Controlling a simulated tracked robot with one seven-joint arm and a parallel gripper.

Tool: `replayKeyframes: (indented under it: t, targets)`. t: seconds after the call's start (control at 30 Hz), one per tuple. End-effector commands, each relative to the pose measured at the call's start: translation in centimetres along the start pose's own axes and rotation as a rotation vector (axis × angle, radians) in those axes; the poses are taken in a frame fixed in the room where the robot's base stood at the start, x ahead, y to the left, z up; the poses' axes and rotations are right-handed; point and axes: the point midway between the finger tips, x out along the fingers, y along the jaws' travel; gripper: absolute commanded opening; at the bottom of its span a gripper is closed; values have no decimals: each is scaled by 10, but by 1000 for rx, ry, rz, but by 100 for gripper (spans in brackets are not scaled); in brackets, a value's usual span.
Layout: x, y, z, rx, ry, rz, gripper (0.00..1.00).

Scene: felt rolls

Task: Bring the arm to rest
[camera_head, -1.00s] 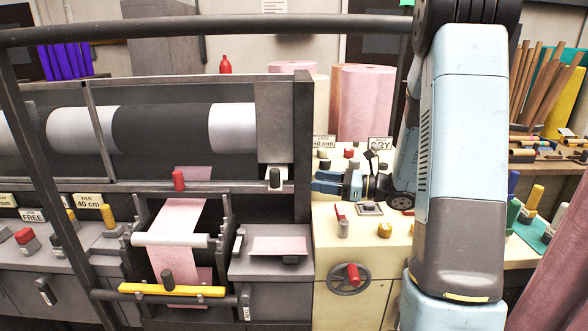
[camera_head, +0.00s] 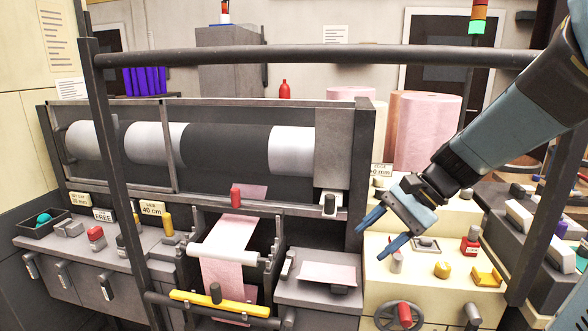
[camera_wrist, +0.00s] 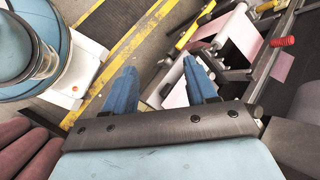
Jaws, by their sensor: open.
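My gripper (camera_head: 383,233) is at the end of my blue arm, which reaches in from the upper right in the head view. Its two blue fingers are spread apart with nothing between them. It hangs above the cream console (camera_head: 385,275), just right of the grey machine. In the wrist view my gripper (camera_wrist: 166,75) also shows open and empty, with floor and machine parts beyond its fingers.
A dark rail (camera_head: 300,55) crosses in front of the machine. Pink rolls (camera_head: 425,130) stand behind. Yellow floor stripes (camera_wrist: 128,45) show.

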Motion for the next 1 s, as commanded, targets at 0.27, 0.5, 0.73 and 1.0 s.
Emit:
replayKeyframes:
  t: [0.27, 0.5, 0.73, 1.0]
  targets:
    - [-26, 31, 23, -342, 256, 192, 57]
    - [-58, 50, 34, -628, 489, 347, 57]
    - [-87, 58, 42, -829, 666, 459, 57]
    - [-97, 60, 44, -893, 724, 499, 57]
